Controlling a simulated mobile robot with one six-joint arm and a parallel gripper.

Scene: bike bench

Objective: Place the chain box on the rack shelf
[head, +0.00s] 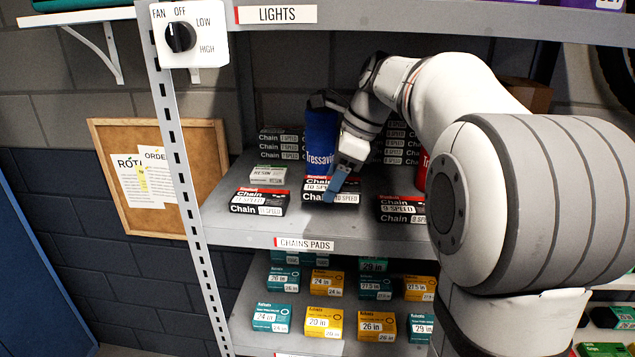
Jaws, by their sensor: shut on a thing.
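My gripper (345,172) is at the rack shelf (300,225) labelled "CHAINS PADS". It is shut on a black and red chain box (318,190) marked "10 SPEED", at the middle of the shelf. The blue fingertip covers part of the box's front. The box looks level and at or very near the shelf surface; I cannot tell whether it touches. Another chain box (259,201) lies to its left, and one more chain box (402,208) lies to its right, partly hidden by my arm.
A blue bottle (321,138) stands close behind the gripper. A small white box (268,175) and stacked chain boxes (281,144) are at the back left. The rack post (178,160) bounds the left side. Small coloured boxes (324,321) fill the shelf below.

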